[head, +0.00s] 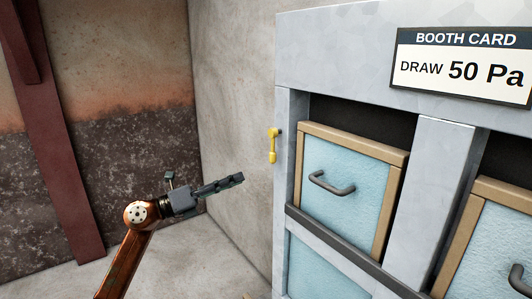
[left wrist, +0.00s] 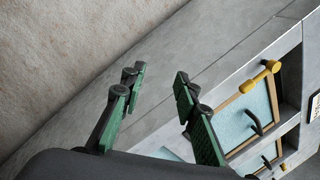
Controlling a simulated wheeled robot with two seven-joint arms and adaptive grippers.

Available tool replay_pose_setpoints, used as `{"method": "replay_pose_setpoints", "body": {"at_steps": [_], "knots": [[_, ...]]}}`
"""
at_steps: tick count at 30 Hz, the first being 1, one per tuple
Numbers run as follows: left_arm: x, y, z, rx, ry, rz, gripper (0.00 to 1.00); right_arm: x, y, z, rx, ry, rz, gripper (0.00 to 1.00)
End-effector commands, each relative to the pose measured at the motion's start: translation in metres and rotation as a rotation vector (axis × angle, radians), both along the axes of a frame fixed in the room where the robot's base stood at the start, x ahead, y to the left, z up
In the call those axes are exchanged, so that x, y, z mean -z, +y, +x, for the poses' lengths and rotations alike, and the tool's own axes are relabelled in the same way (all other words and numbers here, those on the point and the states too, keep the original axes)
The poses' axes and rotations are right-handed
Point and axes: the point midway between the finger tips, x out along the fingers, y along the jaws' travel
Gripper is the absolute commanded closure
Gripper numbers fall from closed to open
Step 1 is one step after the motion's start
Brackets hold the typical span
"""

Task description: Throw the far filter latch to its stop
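The yellow filter latch (head: 272,146) is on the left edge post of the grey cabinet, beside the upper left filter. Its handle hangs almost straight down from its pivot. It also shows in the left wrist view (left wrist: 259,77), right of my fingers. My left gripper (head: 239,179) is left of the latch and a little lower in the head view, apart from it. In the left wrist view its two green-padded fingers (left wrist: 160,76) are spread with nothing between them. My right gripper is in neither view.
The grey cabinet (head: 333,20) holds blue filters in tan frames with dark handles (head: 331,184). A dark rail (head: 340,245) runs below the upper filters. A booth card (head: 464,66) reads draw 50 Pa. A bare wall (head: 235,110) stands behind; the space around my left gripper is free.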

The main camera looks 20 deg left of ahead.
Motion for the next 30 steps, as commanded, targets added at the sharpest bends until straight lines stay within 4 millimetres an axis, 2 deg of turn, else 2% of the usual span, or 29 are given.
{"method": "replay_pose_setpoints", "body": {"at_steps": [1,3,6,9,13,22,30], "knots": [[-0.042,-0.018,-0.029,0.006,-0.099,0.128,0.72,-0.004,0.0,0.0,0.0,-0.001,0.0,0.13],[-0.077,-0.037,-0.062,-0.003,-0.209,0.289,0.72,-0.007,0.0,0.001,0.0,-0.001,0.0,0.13],[-0.104,-0.052,-0.095,-0.03,-0.315,0.456,0.72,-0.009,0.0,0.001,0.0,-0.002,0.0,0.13],[-0.116,-0.058,-0.11,-0.055,-0.368,0.544,0.72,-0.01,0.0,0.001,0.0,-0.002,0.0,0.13],[-0.12,-0.067,-0.11,-0.063,-0.386,0.575,0.72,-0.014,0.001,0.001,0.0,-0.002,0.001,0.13],[-0.121,-0.102,-0.08,-0.06,-0.385,0.57,0.72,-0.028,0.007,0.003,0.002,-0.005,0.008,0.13],[-0.12,-0.118,-0.064,-0.063,-0.384,0.57,0.72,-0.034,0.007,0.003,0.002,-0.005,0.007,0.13]]}}
